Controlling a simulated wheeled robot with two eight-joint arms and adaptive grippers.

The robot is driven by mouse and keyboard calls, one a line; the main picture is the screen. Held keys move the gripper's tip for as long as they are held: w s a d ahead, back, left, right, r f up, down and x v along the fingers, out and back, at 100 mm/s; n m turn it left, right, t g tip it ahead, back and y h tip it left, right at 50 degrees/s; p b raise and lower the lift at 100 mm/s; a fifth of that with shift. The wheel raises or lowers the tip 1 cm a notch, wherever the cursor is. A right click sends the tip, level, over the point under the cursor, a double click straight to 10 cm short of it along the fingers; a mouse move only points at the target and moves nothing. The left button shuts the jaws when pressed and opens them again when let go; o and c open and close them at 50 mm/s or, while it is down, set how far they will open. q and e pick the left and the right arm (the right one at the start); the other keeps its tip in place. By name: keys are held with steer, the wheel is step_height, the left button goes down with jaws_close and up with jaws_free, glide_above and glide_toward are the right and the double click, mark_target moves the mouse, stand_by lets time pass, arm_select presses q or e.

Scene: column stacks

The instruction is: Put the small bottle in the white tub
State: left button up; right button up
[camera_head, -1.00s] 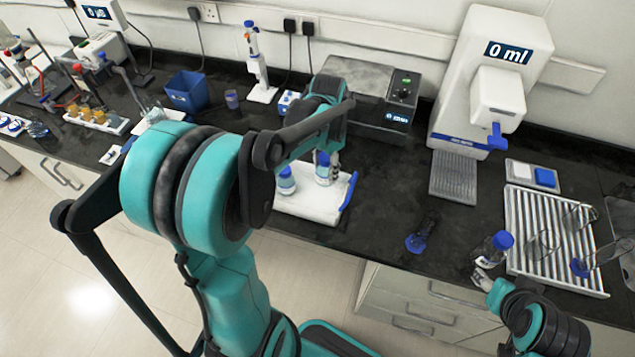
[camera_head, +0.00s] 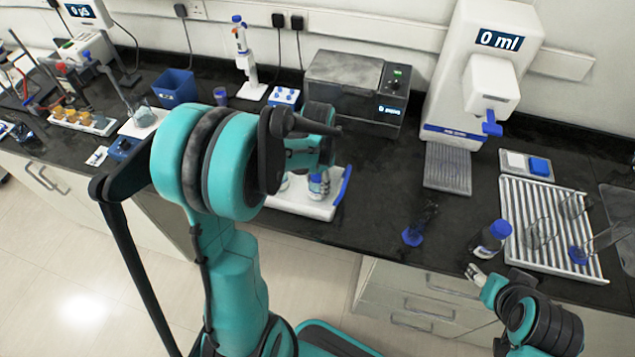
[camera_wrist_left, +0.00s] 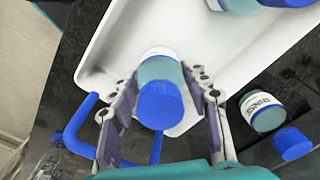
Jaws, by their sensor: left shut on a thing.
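The white tub (camera_head: 290,207) is a shallow tray with a blue handle on the counter. My left gripper (camera_wrist_left: 160,100) is shut on a small bottle (camera_wrist_left: 160,70) with a blue cap, which is over the tub's handle end. The bottle also shows in the head view (camera_head: 319,184); I cannot tell whether its base touches the tub floor. Other bottles (camera_wrist_left: 235,4) stand in the tub's other end, partly cut off. In the head view my left arm hides part of the tub. My right gripper (camera_head: 476,272) is low at the right; its fingers are too small to judge.
A RINSE-labelled bottle (camera_wrist_left: 264,112) stands on the dark counter beside the tub. A blue-capped bottle (camera_head: 491,240) is near my right gripper. A ribbed rack (camera_head: 535,195) with glassware lies at right, and a grey machine (camera_head: 350,95) stands behind.

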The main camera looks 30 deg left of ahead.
arm_select(q)
steer(key=o, duration=1.3)
steer(key=shift+f, duration=0.15)
steer(key=shift+r, duration=0.25)
step_height(320, 180, up, 11)
steer(key=p, duration=0.3)
steer(key=shift+f, duration=0.1)
steer(key=shift+s+d+r+p, duration=0.1)
steer(key=shift+r+p, duration=0.2)
steer(key=shift+r, duration=0.35)
steer(key=s+d+r+n+t, duration=0.1)
steer(key=s+d+t, duration=0.1)
steer(key=s+d, duration=0.1)
steer(key=s+d+r+n+t, duration=0.1)
steer(key=s+d+n+t, duration=0.1)
steer(key=s+d, duration=0.1)
steer(key=s+d+r+n+t, duration=0.1)
steer(key=s+d+n+t, duration=0.1)
steer(key=s+d+t, duration=0.1)
steer(key=shift+s+d+r, duration=0.1)
steer(key=shift+s+d, duration=0.15)
steer(key=shift+s, duration=0.25)
steer(key=shift+s+d, duration=0.25)
steer(key=shift+s, duration=0.25)
